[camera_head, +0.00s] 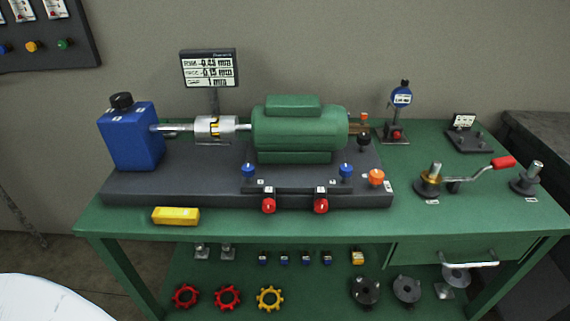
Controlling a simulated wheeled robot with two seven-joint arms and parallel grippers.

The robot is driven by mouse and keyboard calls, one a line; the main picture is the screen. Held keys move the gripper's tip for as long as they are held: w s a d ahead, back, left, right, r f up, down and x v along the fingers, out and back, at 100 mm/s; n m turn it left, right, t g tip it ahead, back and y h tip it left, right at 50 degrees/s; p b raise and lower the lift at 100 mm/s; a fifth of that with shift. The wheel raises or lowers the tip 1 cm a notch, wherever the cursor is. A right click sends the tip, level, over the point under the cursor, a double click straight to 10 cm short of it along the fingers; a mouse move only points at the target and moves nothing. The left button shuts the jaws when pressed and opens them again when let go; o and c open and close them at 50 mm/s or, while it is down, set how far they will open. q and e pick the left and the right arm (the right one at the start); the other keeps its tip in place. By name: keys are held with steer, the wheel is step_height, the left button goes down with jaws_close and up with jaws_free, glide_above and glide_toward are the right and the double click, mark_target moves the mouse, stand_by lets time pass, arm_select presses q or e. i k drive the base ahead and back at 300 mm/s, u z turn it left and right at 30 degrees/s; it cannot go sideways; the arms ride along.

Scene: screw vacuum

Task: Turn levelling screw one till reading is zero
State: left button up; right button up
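A dark readout panel (209,70) behind the bench top shows several lines that seem to read about -0.45 mm, -0.15 mm and 1 mm; the small text is hard to read. A green motor (298,128) sits on a dark base plate (150,187). Screws with blue heads stand at its front left (248,171) and front right (346,171). Two red knobs, left (268,206) and right (320,206), stick out at the front edge. I cannot tell which is levelling screw one. Neither of my grippers is in view.
A blue housing (130,135) joins the motor through a silver coupling (214,127). A yellow block (176,216) lies in front. A dial gauge (401,97) and a red-handled crank (503,162) are at right.

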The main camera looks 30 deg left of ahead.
mark_target(248, 169)
steer(key=k, duration=0.35)
steer(key=u, duration=0.9)
